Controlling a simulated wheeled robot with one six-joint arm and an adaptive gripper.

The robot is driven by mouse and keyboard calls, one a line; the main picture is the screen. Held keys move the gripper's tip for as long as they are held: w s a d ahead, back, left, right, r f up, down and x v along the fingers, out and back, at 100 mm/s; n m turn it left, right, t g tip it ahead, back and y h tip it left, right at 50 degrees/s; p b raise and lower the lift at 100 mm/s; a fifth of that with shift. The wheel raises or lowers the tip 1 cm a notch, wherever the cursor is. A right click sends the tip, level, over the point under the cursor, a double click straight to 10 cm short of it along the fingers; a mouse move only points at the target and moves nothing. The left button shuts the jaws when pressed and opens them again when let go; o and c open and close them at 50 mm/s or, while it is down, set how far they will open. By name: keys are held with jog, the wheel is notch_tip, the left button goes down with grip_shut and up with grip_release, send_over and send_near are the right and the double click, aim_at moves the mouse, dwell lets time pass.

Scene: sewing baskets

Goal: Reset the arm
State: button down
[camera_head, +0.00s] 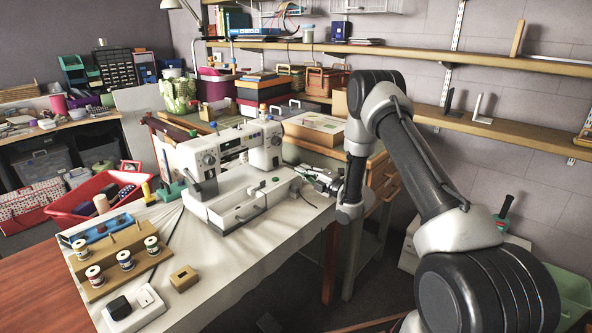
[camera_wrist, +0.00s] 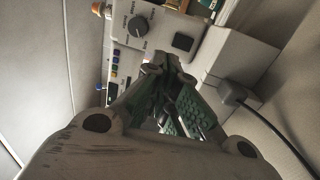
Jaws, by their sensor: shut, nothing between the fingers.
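My arm reaches in from the right in the head view, with its upper link raised and its wrist bent down. My gripper (camera_head: 314,178) is at the right edge of the white table, just right of the sewing machine's base. In the wrist view my gripper (camera_wrist: 166,68) has its fingers shut with nothing between them. The white sewing machine (camera_head: 232,153) stands upright on the white table (camera_head: 215,262). Its dial side (camera_wrist: 150,32) shows beyond the fingertips in the wrist view. I cannot tell the exact gap between them.
Wall shelves (camera_head: 520,62) run behind my arm. The table's front middle is clear.

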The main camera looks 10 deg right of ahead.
jog(key=shift+s+d, duration=0.2)
jog(key=shift+s, duration=0.1)
